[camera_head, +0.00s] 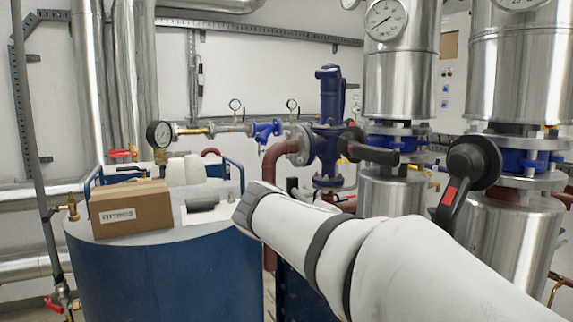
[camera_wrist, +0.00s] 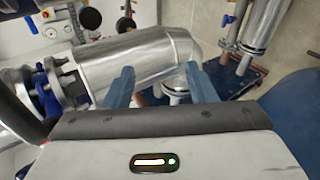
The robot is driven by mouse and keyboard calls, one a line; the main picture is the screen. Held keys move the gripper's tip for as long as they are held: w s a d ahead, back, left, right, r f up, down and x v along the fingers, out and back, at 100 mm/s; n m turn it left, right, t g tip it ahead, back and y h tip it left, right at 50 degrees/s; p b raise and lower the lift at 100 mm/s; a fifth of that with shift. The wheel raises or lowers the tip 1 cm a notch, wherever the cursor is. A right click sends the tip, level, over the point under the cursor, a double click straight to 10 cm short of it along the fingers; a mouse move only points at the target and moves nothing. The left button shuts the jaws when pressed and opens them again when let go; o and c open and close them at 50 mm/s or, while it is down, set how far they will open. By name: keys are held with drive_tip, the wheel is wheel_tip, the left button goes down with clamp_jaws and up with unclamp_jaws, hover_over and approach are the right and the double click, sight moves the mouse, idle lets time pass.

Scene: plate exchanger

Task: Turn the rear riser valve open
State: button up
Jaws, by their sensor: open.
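Two silver risers stand at the right in the head view, each with a blue valve and a black lever. The farther riser's valve (camera_head: 398,140) has a black lever (camera_head: 372,153) that lies roughly level, across the pipe. The nearer valve (camera_head: 512,158) has a black lever (camera_head: 452,195) with a red stripe, slanting down and left. My gripper (camera_wrist: 158,88) is open and empty in the wrist view, with a silver pipe elbow behind its fingers. A blue flanged valve (camera_wrist: 48,92) shows at the left there; I cannot tell which riser it belongs to. My fingers are not clearly visible in the head view.
A blue tank (camera_head: 165,265) stands at the left, with a cardboard box (camera_head: 130,208) on top. A blue pump (camera_head: 329,95) with a brown pipe (camera_head: 275,155) stands behind my arm. Gauges and pipes line the wall.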

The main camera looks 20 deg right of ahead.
sight(377, 156)
drive_tip(key=w+d+r+h, duration=0.1)
drive_tip(key=r+h, duration=0.1)
drive_tip(key=r, duration=0.3)
drive_tip(key=d+r+m+g+h, duration=0.1)
drive_tip(key=r+h, duration=0.1)
drive_tip(key=r, duration=0.3)
drive_tip(key=w+d+r+h+b, duration=0.1)
drive_tip(key=d+r+h, duration=0.1)
drive_tip(key=r, duration=0.3)
drive_tip(key=shift+w+r+m+h, duration=0.3)
drive_tip(key=shift+w+h, duration=0.05)
drive_tip(key=shift+h, duration=0.05)
drive_tip(key=d, duration=0.4)
drive_tip(key=d+p, duration=0.1)
drive_tip(key=d, duration=0.1)
drive_tip(key=shift+w+d+r, duration=0.2)
drive_tip(key=shift+r, duration=0.05)
drive_tip(key=shift+d, duration=0.65)
drive_tip(key=shift+w, duration=0.1)
drive_tip(key=shift+c, duration=0.4)
